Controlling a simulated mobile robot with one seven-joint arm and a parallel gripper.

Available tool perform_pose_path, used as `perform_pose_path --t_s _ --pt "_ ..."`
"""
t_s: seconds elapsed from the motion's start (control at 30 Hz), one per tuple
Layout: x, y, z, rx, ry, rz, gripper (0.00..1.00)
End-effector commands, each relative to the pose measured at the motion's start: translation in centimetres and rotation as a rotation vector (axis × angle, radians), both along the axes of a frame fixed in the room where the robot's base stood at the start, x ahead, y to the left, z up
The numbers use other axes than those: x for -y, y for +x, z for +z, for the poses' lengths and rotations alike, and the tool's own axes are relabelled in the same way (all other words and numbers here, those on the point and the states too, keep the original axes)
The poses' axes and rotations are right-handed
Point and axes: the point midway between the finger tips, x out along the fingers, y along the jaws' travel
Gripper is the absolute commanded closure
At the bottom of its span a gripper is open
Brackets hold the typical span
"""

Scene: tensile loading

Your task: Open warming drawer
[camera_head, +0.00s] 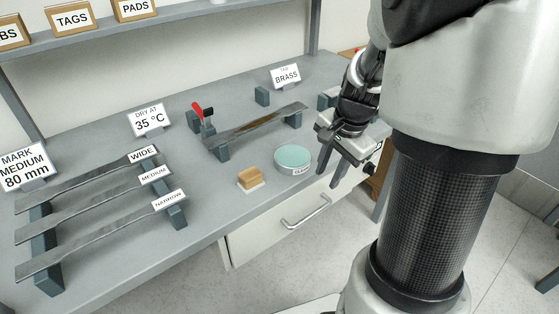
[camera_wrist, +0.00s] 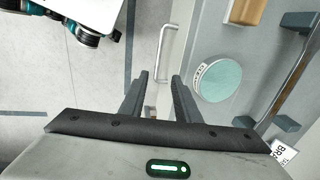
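The warming drawer (camera_head: 270,236) is a pale front under the grey bench, and it looks shut. Its silver bar handle (camera_head: 305,211) runs across the front. The handle also shows in the wrist view (camera_wrist: 165,55), ahead of the fingertips. My gripper (camera_head: 333,183) is above and to the right of the handle in the head view, near the bench's front edge. In the wrist view my gripper (camera_wrist: 160,80) has its two dark fingers spread apart, with nothing between them. The gripper is open and not touching the handle.
On the bench (camera_head: 100,265) near its front edge stand a round teal-topped dish (camera_head: 293,157) and a wooden block (camera_head: 250,178). A metal strip (camera_head: 255,126) rests on supports behind them. Several strips lie on a rack at left.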

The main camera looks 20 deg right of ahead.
Motion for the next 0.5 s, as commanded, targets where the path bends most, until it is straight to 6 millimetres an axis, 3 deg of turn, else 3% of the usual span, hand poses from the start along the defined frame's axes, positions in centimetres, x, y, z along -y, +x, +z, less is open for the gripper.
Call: perform_pose_path --t_s 0.17,0.5 --pt "-0.2 0.3 -2.4 -0.004 0.002 0.002 0.71" --pt "-0.7 1.6 -9.8 -0.003 0.000 0.002 0.71"
